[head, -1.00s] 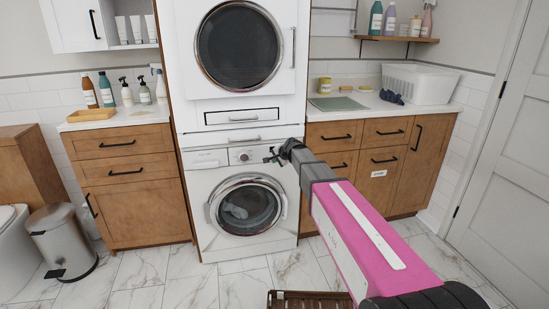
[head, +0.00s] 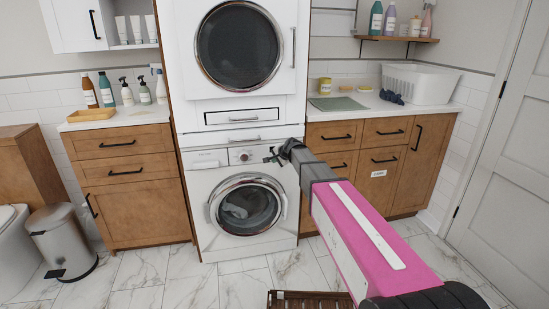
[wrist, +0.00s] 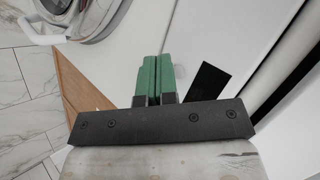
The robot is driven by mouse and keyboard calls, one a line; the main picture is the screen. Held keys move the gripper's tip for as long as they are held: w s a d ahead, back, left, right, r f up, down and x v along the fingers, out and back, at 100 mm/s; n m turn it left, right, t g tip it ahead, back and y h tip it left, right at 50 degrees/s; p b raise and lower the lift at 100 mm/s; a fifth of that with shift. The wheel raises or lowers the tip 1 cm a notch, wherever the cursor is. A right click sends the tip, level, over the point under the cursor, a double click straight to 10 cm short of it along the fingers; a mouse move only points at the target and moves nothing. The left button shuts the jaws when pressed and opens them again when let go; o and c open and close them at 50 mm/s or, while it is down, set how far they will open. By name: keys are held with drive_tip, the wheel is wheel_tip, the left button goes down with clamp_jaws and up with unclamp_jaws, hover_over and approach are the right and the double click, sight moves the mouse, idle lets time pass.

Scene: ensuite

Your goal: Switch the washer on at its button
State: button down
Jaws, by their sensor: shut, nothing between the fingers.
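The white washer (head: 211,229) stands below a second white machine, with clothes behind its round door (head: 247,208). Its control panel (head: 208,158) has a round dial (head: 243,156) near the middle. My gripper (head: 268,158) is in front of the panel, just right of the dial. In the wrist view, my gripper's green fingers (wrist: 157,78) are together and hold nothing, with a white surface behind them. A faint round mark (wrist: 194,118) and a black rectangle (wrist: 209,83) lie to their right; I cannot tell whether either is the button. Contact with the panel cannot be told.
Wooden cabinets stand left (head: 127,190) and right (head: 405,170) of the washer. A brown slatted crate (head: 310,299) lies on the floor in front. A metal bin (head: 62,241) stands at the left. Tiled floor (head: 190,285) is clear before the washer.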

drive_tip(key=shift+w, duration=0.15)
drive_tip(key=shift+w+a, duration=0.15)
drive_tip(key=shift+w, duration=0.15)
drive_tip(key=shift+w, duration=0.15)
idle(0.4)
drive_tip(key=shift+s, duration=0.6)
drive_tip(key=s+d, duration=0.2)
drive_tip(key=s, duration=0.3)
drive_tip(key=shift+s, duration=0.4)
idle(0.4)
